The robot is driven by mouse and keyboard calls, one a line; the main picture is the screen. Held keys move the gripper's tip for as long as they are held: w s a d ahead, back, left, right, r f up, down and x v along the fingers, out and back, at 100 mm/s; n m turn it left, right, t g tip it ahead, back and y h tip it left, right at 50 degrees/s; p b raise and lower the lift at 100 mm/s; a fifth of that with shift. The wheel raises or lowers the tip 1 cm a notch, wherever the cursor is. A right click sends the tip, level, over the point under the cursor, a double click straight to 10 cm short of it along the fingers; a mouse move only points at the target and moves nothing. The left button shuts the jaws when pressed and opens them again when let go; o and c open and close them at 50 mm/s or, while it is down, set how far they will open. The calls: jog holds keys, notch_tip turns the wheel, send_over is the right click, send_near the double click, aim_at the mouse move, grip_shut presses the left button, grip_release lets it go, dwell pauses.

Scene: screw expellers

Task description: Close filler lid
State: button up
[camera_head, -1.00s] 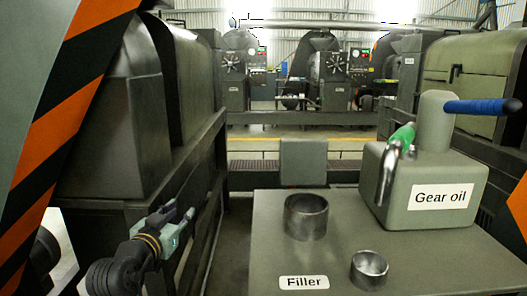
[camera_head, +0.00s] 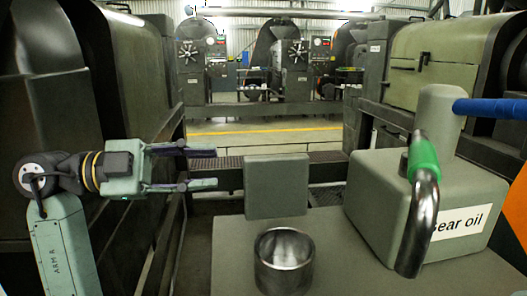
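The filler lid appears to be a square grey-green plate (camera_head: 276,187) standing upright at the far edge of the table, raised open. In front of it is the filler opening, a short round metal collar (camera_head: 284,262) on the tabletop, uncovered at the top. My gripper (camera_head: 216,168) is at the left, pointing right. Its two dark fingers are spread apart with nothing between them. The fingertips are a short way left of the plate in the picture and look apart from it.
A grey-green gear oil container (camera_head: 425,205) with a blue handle (camera_head: 490,107) stands on the right of the table (camera_head: 235,270). Its curved metal spout (camera_head: 418,225), with a green grip, hangs at its front. Dark machinery stands at left.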

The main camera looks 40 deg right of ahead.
aim_at(268, 161)
jog(key=p+x, duration=0.2)
jog(key=x, duration=0.9)
jog(key=shift+r+p, duration=0.15)
jog(key=shift+p, duration=0.2)
jog(key=shift+a, duration=0.1)
jog(key=shift+c, duration=0.3)
grip_shut()
jog(key=shift+r, duration=0.1)
jog(key=shift+w, duration=0.1)
